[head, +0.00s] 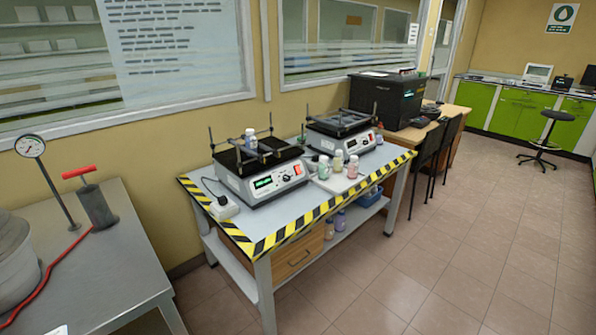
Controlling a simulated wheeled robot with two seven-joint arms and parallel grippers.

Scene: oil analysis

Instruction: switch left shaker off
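The left shaker (262,187) stands on the near left part of a table edged with yellow and black tape. Its front panel has a lit green display (263,182), a knob and an orange-red switch (297,170). A bottle (251,139) stands on its dark top platform, inside the rod frame. The right shaker (343,140) stands behind and to the right, with a small red switch on its front; I cannot tell whether it is running. Neither of my grippers shows in the head view.
Several small bottles (352,167) stand on a white tray by the table's front right. The taped table (262,226) has a drawer and a lower shelf. A metal bench (110,270) with a gauge and red-handled pump is at left. The tiled floor (400,285) in front is clear.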

